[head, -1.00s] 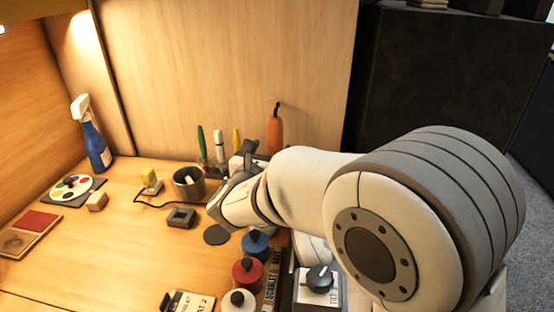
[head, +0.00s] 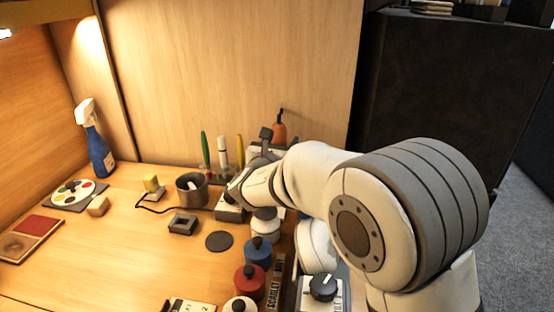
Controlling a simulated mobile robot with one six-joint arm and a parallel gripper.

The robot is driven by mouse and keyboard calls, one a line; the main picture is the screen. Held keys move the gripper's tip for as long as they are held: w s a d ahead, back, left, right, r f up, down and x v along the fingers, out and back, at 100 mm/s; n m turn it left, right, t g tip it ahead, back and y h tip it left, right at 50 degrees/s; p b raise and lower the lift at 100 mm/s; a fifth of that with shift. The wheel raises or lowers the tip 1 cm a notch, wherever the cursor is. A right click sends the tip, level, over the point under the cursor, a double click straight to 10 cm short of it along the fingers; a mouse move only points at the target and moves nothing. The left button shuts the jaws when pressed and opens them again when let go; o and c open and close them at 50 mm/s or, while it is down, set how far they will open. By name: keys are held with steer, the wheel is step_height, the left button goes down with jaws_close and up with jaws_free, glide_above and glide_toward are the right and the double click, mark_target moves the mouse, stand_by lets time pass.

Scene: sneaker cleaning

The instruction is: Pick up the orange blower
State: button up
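The orange blower (head: 279,131) stands upright at the back of the table against the wood panel, with a dark nozzle on top. Its lower part is hidden behind my gripper and wrist. My gripper (head: 266,145) is in front of the blower, over the back right of the table. Its fingers are dark and small in this view, so I cannot tell whether they are open or touch the blower.
Green, white and yellow tools (head: 222,152) stand upright just left of my gripper. A metal cup (head: 191,188) is in front of them. Blue (head: 257,251) and red (head: 250,280) lidded jars stand below my forearm.

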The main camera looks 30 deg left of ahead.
steer(key=c, duration=1)
steer(key=shift+r, duration=0.1)
